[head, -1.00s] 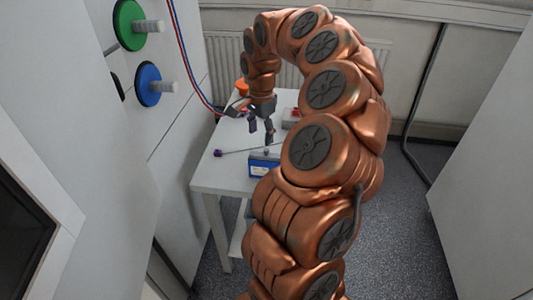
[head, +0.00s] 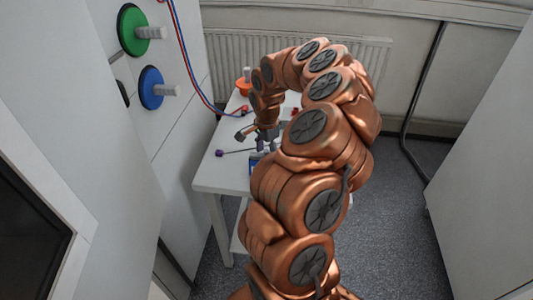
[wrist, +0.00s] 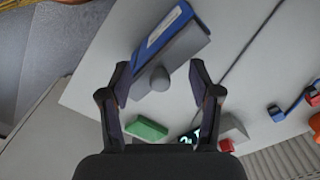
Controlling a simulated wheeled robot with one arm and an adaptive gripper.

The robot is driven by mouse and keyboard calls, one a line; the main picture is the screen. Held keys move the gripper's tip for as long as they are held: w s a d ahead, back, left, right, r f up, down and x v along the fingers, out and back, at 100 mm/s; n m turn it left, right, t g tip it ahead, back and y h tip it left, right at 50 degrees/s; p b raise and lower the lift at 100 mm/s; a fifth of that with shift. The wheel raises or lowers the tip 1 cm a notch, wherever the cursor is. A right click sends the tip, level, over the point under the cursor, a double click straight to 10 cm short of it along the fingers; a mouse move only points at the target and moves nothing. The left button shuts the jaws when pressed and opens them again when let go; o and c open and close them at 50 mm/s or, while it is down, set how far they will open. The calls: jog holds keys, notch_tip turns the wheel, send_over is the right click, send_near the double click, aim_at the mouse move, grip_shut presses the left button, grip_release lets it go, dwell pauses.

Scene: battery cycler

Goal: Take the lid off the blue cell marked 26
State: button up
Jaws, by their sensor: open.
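A blue cell with a grey lid (wrist: 178,62) shows in the wrist view, its blue side (wrist: 165,32) facing the upper left. A round grey knob (wrist: 160,78) stands out from the lid. My gripper (wrist: 161,74) is open, with one finger on each side of the knob and a visible gap to each. In the head view a small part of the blue cell (head: 254,160) shows on the table, mostly hidden behind my arm. I cannot read a number on the cell.
A white table (head: 208,180) carries the things. In the wrist view a green block (wrist: 147,128), a small dark display (wrist: 189,137) and a red piece (wrist: 226,145) lie near my gripper. An orange container (head: 243,87) stands at the table's back; red and blue cables (head: 190,75) hang left.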

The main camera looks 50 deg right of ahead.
jog(key=c, duration=1.1)
jog(key=shift+r, duration=0.1)
